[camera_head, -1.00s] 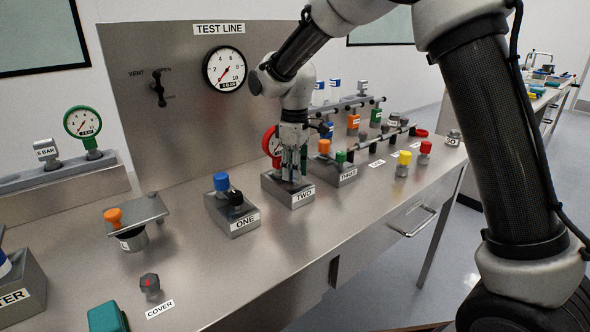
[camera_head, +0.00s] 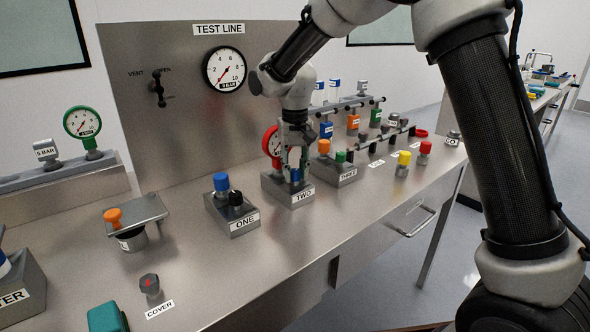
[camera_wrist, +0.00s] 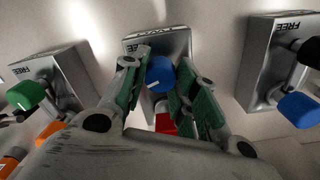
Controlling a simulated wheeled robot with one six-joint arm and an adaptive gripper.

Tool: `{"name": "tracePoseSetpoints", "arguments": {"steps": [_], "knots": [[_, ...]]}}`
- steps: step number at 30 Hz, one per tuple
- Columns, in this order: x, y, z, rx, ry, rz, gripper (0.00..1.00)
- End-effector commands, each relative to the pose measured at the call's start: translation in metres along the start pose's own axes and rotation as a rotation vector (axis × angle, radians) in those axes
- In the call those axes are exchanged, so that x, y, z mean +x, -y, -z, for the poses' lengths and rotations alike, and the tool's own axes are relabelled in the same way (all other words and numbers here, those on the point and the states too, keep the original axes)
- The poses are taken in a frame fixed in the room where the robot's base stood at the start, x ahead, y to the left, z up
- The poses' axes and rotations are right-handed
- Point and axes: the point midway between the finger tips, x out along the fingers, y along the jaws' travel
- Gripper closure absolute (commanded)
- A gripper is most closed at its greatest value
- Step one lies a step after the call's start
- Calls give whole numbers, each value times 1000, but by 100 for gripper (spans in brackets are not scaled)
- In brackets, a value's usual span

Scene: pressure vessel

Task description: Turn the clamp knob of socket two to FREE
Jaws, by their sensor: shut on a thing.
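Socket two (camera_head: 287,196) is a grey metal block labelled TWO at the middle of the bench; its front edge and part of its label show in the wrist view (camera_wrist: 180,42). Its blue knob (camera_wrist: 160,74) has a short white mark on its top, pointing toward the lower left of the wrist view. My gripper (camera_wrist: 162,62) points down over socket two, its green-padded fingers on either side of the blue knob and shut on it. In the head view my gripper (camera_head: 295,166) partly hides the knob. A red gauge (camera_head: 271,141) stands behind it, partly hidden.
Socket one (camera_head: 232,216), with a blue fitting and black knob, stands to the left. Socket three (camera_head: 346,177), with orange and green tops, is close on the right. FREE is readable on socket one (camera_wrist: 252,62) and socket three.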

Motion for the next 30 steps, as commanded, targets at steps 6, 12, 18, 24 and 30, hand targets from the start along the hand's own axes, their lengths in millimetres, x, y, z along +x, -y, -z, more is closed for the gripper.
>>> {"name": "tracePoseSetpoints", "arguments": {"steps": [6,12,18,24,30], "knots": [[-1,0,0,164,-2,1,95],[-1,0,0,272,-2,1,95],[-1,0,1,330,-2,1,95],[-1,0,0,350,-2,1,95],[-1,0,0,352,-2,1,95]]}}
